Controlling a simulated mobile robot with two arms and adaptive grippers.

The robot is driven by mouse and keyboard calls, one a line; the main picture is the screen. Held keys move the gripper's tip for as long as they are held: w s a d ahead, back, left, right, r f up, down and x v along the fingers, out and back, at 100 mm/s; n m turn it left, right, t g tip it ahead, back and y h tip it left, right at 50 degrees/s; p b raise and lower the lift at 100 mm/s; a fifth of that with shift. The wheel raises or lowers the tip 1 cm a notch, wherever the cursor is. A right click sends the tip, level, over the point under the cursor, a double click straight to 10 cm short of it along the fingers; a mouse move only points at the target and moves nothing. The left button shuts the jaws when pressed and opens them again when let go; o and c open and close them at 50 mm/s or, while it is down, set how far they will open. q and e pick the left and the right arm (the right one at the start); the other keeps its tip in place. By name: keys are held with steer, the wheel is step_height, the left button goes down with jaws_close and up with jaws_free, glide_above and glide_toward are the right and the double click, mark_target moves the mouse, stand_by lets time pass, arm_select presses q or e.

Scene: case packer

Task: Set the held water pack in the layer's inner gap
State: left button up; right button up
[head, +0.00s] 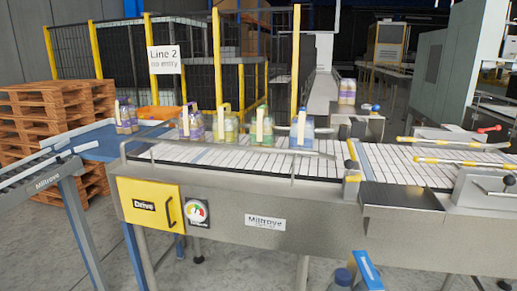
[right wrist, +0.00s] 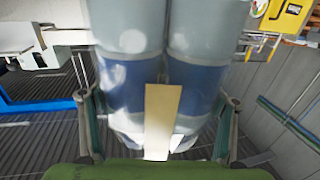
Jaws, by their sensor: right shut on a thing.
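The held water pack (right wrist: 200,90) fills the middle of the right wrist view: clear bottles with blue labels and a cream strip between them. My right gripper (right wrist: 160,118) is shut on it, with one finger on each side. In the head view, a blue cap and a blue-and-white handle of what looks like this pack (head: 342,279) show at the bottom edge; the rest is cut off. My left gripper is in neither view. I cannot make out the layer or its inner gap in these frames.
Wooden pallets (head: 50,115) are stacked at left, beside a yellow-posted fence (head: 155,60).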

steer(key=shift+s+a, duration=0.15)
steer(key=shift+s, duration=0.45)
steer(key=s+f, duration=0.2)
steer(key=s, duration=0.6)
steer(key=shift+f, duration=0.4)
steer(key=shift+w, duration=0.1)
